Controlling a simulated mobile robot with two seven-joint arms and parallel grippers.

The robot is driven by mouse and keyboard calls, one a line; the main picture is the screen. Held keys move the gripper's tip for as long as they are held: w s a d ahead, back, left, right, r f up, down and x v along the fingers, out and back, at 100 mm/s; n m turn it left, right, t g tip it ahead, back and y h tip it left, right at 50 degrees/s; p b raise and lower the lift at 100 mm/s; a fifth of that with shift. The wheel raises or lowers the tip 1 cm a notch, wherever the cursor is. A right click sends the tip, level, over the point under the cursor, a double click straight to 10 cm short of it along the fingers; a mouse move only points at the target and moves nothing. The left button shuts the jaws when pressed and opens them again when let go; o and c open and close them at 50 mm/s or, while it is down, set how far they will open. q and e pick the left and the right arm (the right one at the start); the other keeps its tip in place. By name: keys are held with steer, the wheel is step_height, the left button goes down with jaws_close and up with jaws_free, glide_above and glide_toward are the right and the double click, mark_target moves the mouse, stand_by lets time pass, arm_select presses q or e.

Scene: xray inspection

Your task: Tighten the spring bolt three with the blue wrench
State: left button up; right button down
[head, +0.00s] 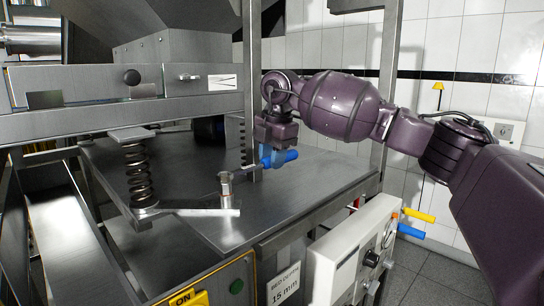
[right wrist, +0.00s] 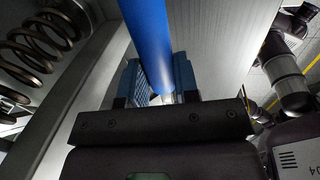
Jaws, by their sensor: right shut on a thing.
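My right gripper (head: 268,150) is shut on the blue handle of the wrench (head: 284,158), above the metal table. The right wrist view shows the blue handle (right wrist: 150,40) between the two finger pads of the gripper (right wrist: 160,82). In the head view the wrench's metal end reaches left toward an upright bolt (head: 226,190) on a flat bracket. The wrench end is at or close to the bolt's top; I cannot tell whether it is seated. A coil spring (head: 139,175) stands left of the bolt. No number on the bolt is readable. My left gripper is out of view.
A vertical steel post (head: 252,80) stands right beside the gripper. A horizontal beam (head: 100,90) crosses the left. A control box (head: 345,255) at the front right has yellow (head: 419,215) and blue (head: 411,231) handles beside it. The metal tabletop (head: 310,185) is clear at right.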

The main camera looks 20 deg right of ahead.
steer(key=shift+f+b, duration=0.6)
steer(key=shift+f, duration=0.7)
steer(key=shift+s, duration=0.15)
steer(key=shift+s+d+m, duration=0.3)
steer(key=shift+s+m, duration=0.45)
steer(key=shift+m, duration=0.05)
steer(key=shift+s, duration=0.1)
steer(key=shift+s+d+m+h, duration=0.15)
steer(key=shift+s+m+h, duration=0.15)
steer(key=shift+s+m, duration=0.35)
steer(key=shift+s, duration=0.15)
steer(key=shift+s+r+m, duration=0.1)
steer(key=shift+s+m, duration=0.85)
steer(key=shift+s, duration=0.1)
